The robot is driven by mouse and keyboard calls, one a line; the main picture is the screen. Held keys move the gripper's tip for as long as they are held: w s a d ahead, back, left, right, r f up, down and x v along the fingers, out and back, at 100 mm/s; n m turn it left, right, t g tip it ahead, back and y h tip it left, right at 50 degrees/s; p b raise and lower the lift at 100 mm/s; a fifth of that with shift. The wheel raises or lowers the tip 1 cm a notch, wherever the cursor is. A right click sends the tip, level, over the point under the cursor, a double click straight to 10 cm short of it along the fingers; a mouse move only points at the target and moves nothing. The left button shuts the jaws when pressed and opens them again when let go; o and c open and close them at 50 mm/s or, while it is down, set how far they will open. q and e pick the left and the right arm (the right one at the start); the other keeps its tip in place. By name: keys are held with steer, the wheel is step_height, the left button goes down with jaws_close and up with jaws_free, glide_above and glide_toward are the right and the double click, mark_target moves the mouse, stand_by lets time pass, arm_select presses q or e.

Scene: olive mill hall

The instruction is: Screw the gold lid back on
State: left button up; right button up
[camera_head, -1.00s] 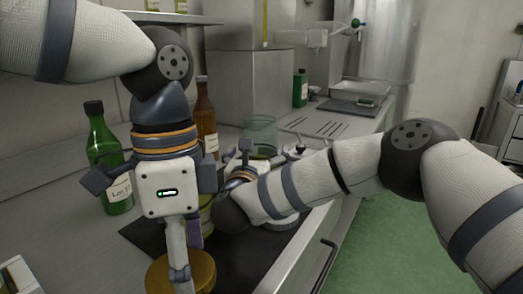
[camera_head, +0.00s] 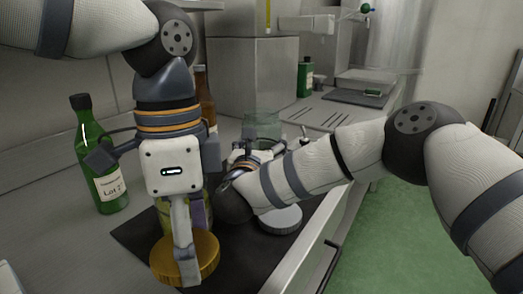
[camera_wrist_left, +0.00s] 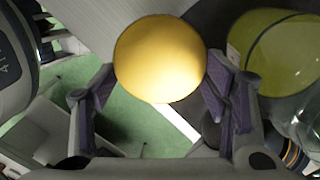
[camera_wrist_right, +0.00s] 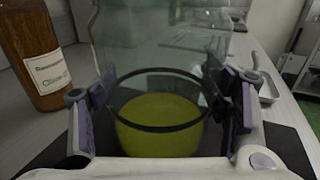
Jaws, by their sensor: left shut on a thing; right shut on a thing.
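The gold lid (camera_head: 205,255) is in my left gripper (camera_head: 186,250), low at the front in the head view. In the left wrist view the lid's round gold face (camera_wrist_left: 160,58) lies between the fingers. My right gripper (camera_wrist_right: 163,105) is shut around a clear glass jar (camera_wrist_right: 160,50); yellow-green contents show in its lower part. The jar's upper part (camera_head: 262,127) shows behind the right wrist in the head view, with no lid on its top. The lid is apart from this jar. A yellow-green form (camera_wrist_left: 270,50) beside the left gripper is partly hidden in the head view.
A dark mat (camera_head: 135,232) lies on the counter, with a pale round lid (camera_head: 281,219) near its right edge. A green bottle (camera_head: 98,160) stands at left. A brown bottle (camera_wrist_right: 35,55) stands beside the jar. The counter's front edge drops to a green floor (camera_head: 385,240).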

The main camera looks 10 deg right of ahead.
arm_select(q)
steer(key=shift+r, duration=0.1)
arm_select(e)
steer(key=shift+r, duration=0.2)
arm_select(q)
steer(key=shift+r, duration=0.15)
arm_select(e)
steer(key=shift+r, duration=0.75)
arm_select(q)
steer(key=shift+t, duration=0.5)
steer(key=r+p, duration=0.1)
steer(key=r, duration=0.1)
steer(key=s+r, duration=0.1)
steer(key=r, duration=0.1)
steer(key=shift+r+p, duration=0.15)
steer(key=shift+p, duration=0.25)
steer(key=shift+s+r, duration=0.15)
steer(key=shift+r, duration=0.45)
arm_select(e)
steer(key=s+d+r, duration=0.1)
steer(key=s+r, duration=1)
steer(key=s, duration=0.2)
steer(key=shift+s+r, duration=0.15)
steer(key=shift+s, duration=0.25)
steer(key=shift+d, duration=0.1)
